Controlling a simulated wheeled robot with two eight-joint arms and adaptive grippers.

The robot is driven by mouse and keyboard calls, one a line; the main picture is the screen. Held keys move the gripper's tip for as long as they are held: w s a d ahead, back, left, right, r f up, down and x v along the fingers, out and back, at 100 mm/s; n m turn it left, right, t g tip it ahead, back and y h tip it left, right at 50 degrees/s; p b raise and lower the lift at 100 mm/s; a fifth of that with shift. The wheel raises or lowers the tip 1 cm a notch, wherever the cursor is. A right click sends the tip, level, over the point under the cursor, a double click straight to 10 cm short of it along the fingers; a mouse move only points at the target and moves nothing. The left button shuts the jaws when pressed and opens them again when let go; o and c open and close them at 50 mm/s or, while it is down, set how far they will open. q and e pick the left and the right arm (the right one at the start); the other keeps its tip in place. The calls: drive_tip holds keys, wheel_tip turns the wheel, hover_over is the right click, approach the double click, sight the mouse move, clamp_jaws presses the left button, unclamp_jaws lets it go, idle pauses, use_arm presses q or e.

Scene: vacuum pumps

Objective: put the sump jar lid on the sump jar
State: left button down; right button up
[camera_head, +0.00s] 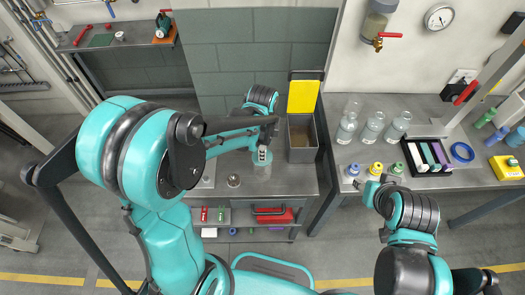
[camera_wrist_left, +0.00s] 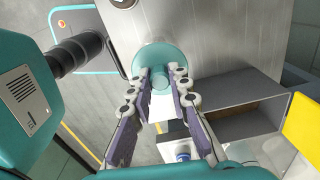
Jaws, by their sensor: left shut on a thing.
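My left gripper (camera_head: 262,152) points down over the bench on the left of the head view. In the left wrist view its fingertips (camera_wrist_left: 159,72) are closed on the small round knob of a teal disc (camera_wrist_left: 165,54), which looks like the sump jar lid. A pale teal, see-through round body (camera_head: 262,171) shows right under the gripper in the head view and looks like the sump jar. The fingers and lid cover most of it, and I cannot tell whether lid and jar touch. My right gripper (camera_head: 380,184) is by the right bench, its fingers mostly hidden.
A grey bin (camera_head: 302,152) with a yellow panel stands just right of the jar. A small round metal part (camera_head: 233,180) lies to its left. The right bench holds clear bottles (camera_head: 372,127), capped bottles and a black rack (camera_head: 427,155). Bare bench lies in front of the jar.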

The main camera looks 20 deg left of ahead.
use_arm(q)
drive_tip(key=shift+f, duration=0.3)
drive_tip(key=c, duration=1.3)
unclamp_jaws()
drive_tip(key=shift+c, duration=0.2)
drive_tip(key=shift+r, duration=0.1)
wheel_tip(320, 180, up, 12)
drive_tip(key=s+a+f+n+t+b, duration=0.4)
drive_tip(key=s+f+n+t+b, duration=0.3)
drive_tip(key=n, duration=0.8)
drive_tip(key=s+f+b, duration=0.3)
drive_tip(key=f+b, duration=0.1)
drive_tip(key=shift+s+a, duration=0.15)
drive_tip(key=shift+a, duration=0.2)
